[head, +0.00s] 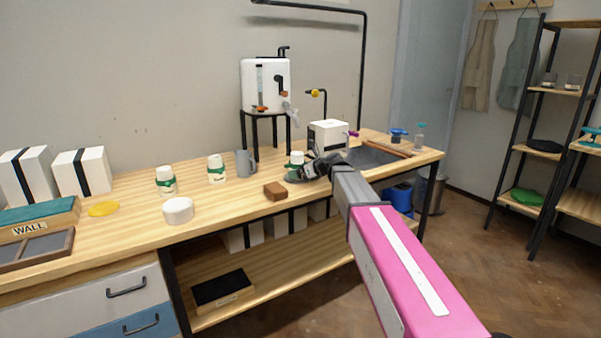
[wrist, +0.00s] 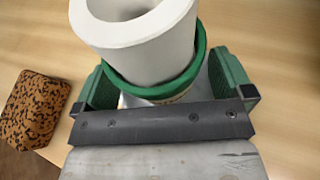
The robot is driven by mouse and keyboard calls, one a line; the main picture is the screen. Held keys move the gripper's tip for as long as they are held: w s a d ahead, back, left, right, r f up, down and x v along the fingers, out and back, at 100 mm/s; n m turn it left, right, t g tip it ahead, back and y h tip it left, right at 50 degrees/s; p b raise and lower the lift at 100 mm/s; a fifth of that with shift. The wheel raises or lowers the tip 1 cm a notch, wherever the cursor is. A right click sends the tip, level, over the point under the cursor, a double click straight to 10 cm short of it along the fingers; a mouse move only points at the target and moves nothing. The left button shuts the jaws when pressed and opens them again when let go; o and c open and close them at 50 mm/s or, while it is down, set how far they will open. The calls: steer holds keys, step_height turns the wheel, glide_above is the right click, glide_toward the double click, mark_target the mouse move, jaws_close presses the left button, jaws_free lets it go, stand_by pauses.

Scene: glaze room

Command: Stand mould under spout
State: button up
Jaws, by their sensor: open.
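A white mould with a green band (head: 296,158) stands on the bench at the middle right, apparently on a grey disc; it fills the top of the wrist view (wrist: 150,45), its round opening showing. My gripper (head: 303,172) is at this mould. In the wrist view my gripper (wrist: 163,88) is open, with one green finger on each side of the mould. I cannot tell whether the fingers touch it. Two similar banded moulds, one (head: 166,181) and another (head: 216,169), stand farther left. A white tank (head: 265,84) on a black stand has a silver spout (head: 290,111).
A brown block (head: 276,191), speckled in the wrist view (wrist: 33,108), lies just left of my gripper. A white box (head: 328,135) is behind my gripper. A white bowl-like piece (head: 178,211) sits near the front edge.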

steer(key=v, duration=1.2)
steer(key=shift+r, duration=0.1)
stand_by(1.1)
